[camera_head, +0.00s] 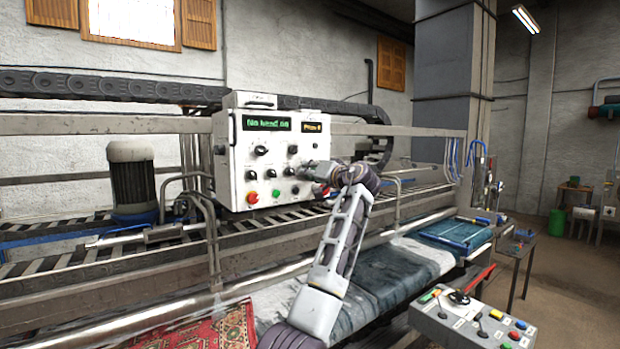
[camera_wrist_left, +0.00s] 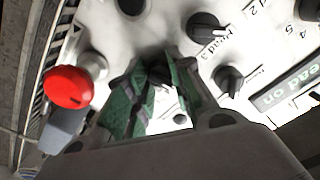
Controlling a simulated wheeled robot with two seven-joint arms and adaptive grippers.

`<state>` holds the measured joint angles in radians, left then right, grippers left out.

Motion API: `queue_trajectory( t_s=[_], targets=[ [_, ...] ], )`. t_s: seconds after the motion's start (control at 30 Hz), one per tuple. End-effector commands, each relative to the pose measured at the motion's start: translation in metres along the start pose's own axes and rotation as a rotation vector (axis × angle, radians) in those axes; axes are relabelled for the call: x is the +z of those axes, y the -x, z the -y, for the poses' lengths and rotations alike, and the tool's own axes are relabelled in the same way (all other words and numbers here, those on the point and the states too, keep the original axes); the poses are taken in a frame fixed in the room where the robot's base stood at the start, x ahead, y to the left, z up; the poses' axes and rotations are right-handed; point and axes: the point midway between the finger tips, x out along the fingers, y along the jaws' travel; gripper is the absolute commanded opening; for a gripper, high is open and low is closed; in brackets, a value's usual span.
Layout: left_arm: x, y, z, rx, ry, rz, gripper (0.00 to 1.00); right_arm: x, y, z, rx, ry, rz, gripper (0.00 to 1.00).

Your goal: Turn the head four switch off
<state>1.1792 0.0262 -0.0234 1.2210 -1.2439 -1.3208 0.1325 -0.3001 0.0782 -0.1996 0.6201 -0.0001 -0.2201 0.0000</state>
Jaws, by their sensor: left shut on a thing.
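The white control box (camera_head: 238,165) carries several black rotary switches, and its green display seems to read "No head on". My left gripper (camera_head: 312,170) reaches the lower right part of its face. In the left wrist view, the green-padded fingers (camera_wrist_left: 165,95) are closed around a small dark switch knob (camera_wrist_left: 160,74). The fingers hide much of this knob, and its label is not readable. A black switch by the label "Head 3" (camera_wrist_left: 206,27) sits just beyond the fingers, with another black switch (camera_wrist_left: 228,79) to the right. My right gripper is not in view.
A large red button (camera_wrist_left: 68,87) stands out left of the fingers in the left wrist view. A metal rail (camera_head: 120,312) runs in front of the machine. A grey console with a joystick (camera_head: 460,297) stands at the lower right.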

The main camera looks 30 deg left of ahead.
Motion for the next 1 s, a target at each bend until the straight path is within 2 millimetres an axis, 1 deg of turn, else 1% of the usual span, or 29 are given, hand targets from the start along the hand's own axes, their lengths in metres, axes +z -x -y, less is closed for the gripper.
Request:
queue_trajectory(
  t_s=[0.03,0.2,0.6,0.8,1.0],
  targets=[
    [0.004,0.000,-0.003,0.002,0.034,0.003,0.00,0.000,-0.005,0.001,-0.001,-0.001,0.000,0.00],
    [0.003,0.000,-0.003,0.002,0.171,0.004,0.00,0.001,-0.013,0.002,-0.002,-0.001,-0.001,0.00],
    [0.003,0.000,-0.003,0.002,0.458,0.006,0.00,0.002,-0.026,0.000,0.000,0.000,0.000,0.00],
    [0.003,0.000,-0.003,0.002,0.543,0.007,0.00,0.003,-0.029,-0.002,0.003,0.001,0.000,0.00],
    [0.003,0.000,-0.004,0.002,0.581,0.007,0.00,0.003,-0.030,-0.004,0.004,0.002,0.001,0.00]
  ],
)
